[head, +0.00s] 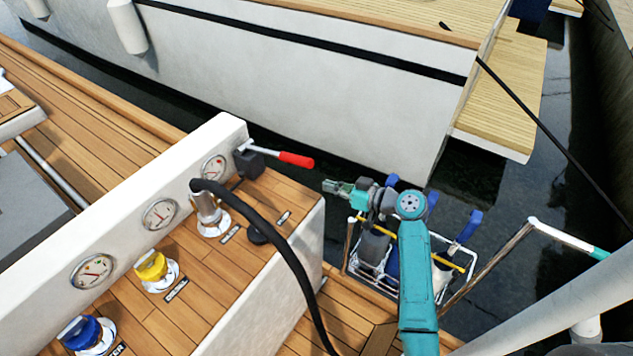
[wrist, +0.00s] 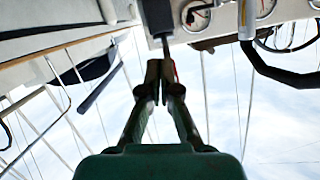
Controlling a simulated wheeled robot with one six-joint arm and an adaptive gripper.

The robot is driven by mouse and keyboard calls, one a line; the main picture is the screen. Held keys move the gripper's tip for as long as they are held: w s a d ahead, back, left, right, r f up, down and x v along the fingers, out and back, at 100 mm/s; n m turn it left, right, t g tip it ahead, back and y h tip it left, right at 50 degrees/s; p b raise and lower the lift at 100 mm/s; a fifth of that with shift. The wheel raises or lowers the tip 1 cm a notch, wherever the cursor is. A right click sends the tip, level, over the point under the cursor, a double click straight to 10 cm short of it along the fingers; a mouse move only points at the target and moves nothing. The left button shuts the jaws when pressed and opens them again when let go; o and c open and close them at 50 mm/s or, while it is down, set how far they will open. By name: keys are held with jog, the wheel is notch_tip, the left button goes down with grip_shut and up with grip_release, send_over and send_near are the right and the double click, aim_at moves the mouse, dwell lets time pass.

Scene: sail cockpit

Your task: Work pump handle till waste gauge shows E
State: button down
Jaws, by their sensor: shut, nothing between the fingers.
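The pump handle (head: 297,159) is a metal lever with a red grip. It sticks out to the right from a dark pump block (head: 250,163) at the console's far end. My gripper (head: 328,186) is shut and empty, just right of and below the red grip in the head view, apart from it there. In the wrist view my gripper (wrist: 160,72) has its fingers together, with a sliver of red behind them. Three round gauges, near (head: 92,271), middle (head: 160,214) and far (head: 214,168), sit in the white coaming; their letters are too small to read.
A black hose (head: 275,245) runs from a metal deck fitting (head: 209,214) in an arc toward the front. Yellow (head: 151,266) and blue (head: 82,330) caps sit nearer. A wire basket (head: 368,262) is below my arm. Rails stand at the right.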

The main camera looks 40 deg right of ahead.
jog(key=shift+r+v, duration=0.15)
jog(key=shift+v, duration=0.9)
jog(key=shift+r+v, duration=0.2)
jog(key=shift+v, duration=0.85)
jog(key=shift+w, duration=0.15)
jog(key=w+a+r+n+g+h, duration=0.1)
jog(key=w+a+r, duration=0.1)
jog(key=r, duration=0.5)
jog(key=w+a+r+n+g+h, duration=0.1)
jog(key=w+a+r+n, duration=0.1)
jog(key=r, duration=0.6)
jog(key=shift+a+r+n, duration=0.2)
jog(key=shift+r+n, duration=0.05)
jog(key=shift+n, duration=0.05)
send_over(300, 159)
jog(key=a, duration=0.1)
notch_tip(300, 159, down, 5)
jog(key=shift+d+f, duration=0.2)
jog(key=shift+f, duration=0.35)
jog(key=shift+d+f, duration=0.15)
jog(key=shift+f, duration=0.4)
jog(key=shift+s+d+f, duration=0.1)
jog(key=shift+d+f, duration=0.05)
jog(key=shift+f, duration=0.45)
